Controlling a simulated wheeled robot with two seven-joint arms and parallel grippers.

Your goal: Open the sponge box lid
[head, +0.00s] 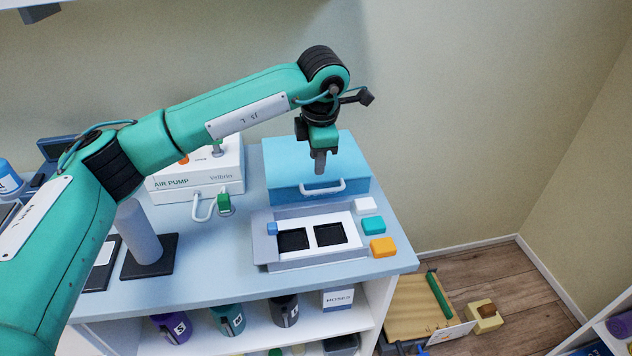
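The sponge box appears to be the light blue box (285,172) at the back of the table. Its top looks shut, and a white bar handle (323,188) is on its front. My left gripper (319,170) points down in front of the box, with its fingertips just above the handle in the picture. I cannot tell whether it touches the handle. The fingers overlap from this side, so their opening does not show. The gripper hides part of the box. My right gripper is out of view.
A grey tray with two black wells (264,252) stands in front of the box. White, teal and orange blocks (383,247) lie along the table's right edge. A white air pump (199,181) stands left of the box. A grey cylinder on a dark base (139,231) is further left.

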